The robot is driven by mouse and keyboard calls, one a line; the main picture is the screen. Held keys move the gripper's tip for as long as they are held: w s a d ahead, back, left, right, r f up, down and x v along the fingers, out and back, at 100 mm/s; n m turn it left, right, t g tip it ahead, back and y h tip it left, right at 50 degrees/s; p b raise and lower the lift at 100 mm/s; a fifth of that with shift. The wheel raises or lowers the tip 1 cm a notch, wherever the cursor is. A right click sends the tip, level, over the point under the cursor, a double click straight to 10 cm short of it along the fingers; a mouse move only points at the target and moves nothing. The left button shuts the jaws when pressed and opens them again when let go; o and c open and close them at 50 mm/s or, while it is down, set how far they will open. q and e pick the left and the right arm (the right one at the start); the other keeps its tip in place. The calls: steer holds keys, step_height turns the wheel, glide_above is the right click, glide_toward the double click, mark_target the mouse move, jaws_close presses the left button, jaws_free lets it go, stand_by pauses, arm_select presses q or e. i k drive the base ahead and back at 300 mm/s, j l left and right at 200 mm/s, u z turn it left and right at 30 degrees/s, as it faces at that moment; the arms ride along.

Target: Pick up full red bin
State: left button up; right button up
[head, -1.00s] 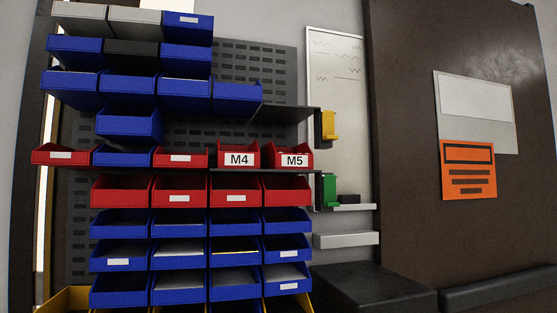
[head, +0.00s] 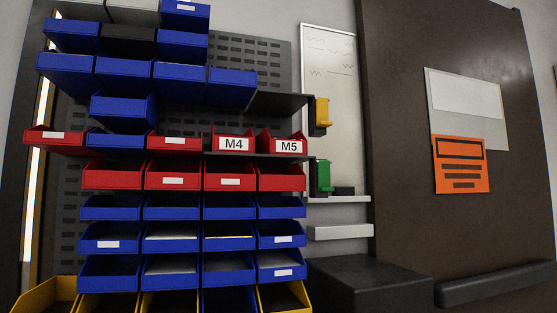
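Several red bins sit in two rows on the wall rack in the head view. In the upper red row are a bin labelled M4 (head: 233,144), a bin labelled M5 (head: 284,146), a red bin with a blank label (head: 174,142) and another at the far left (head: 55,136). Below them is a row of red bins, including one left of centre (head: 173,177) and one at the right end (head: 282,178). I cannot see into the upper red bins, so I cannot tell which is full. Neither gripper is in view.
Blue bins (head: 182,271) fill rows above and below the red ones, with yellow bins (head: 47,296) at the bottom. A dark shelf (head: 280,103) juts out at right. A whiteboard (head: 335,80), a dark box (head: 368,284) and a brown panel (head: 400,150) stand to the right.

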mark_target(297, 144)
steer(key=i+j+z, duration=0.2)
steer(key=i+j, duration=0.55)
